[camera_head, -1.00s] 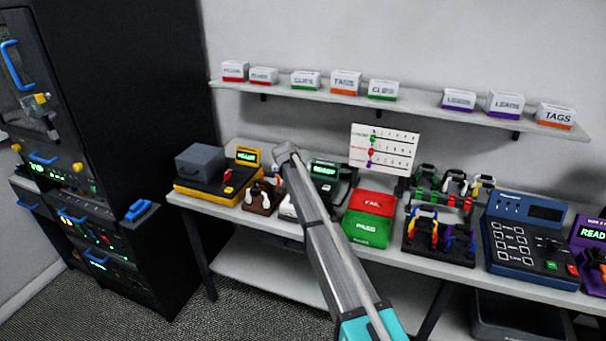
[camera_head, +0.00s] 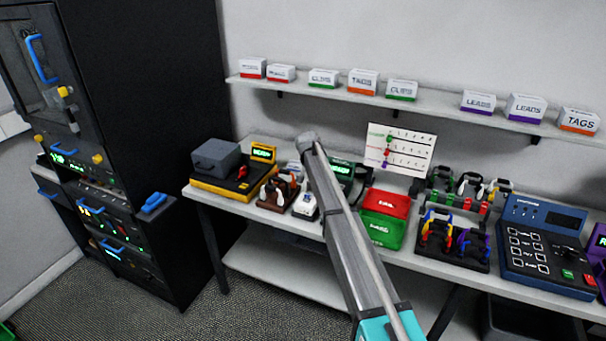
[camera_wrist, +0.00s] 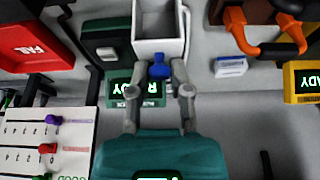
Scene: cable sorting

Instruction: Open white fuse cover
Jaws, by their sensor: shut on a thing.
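A white box-shaped unit (camera_wrist: 160,22) stands at the top centre of the wrist view, with its hollow grey inside showing. In the head view the white unit (camera_head: 304,207) sits on the bench, left of my arm. A small blue tab (camera_wrist: 158,68) is at its near edge in the wrist view. My gripper (camera_wrist: 160,70) has both grey fingers closed in on this tab. I cannot tell how far the white cover is raised. In the head view my arm's end hides the fingers.
A dark green tester (camera_wrist: 118,30) with a lit display stands beside the white unit. The red FAIL bin (camera_head: 388,202) and green PASS bin (camera_head: 382,231) are to the right. A brown cable rack (camera_head: 270,198) and a yellow-based tester (camera_head: 205,188) are to the left.

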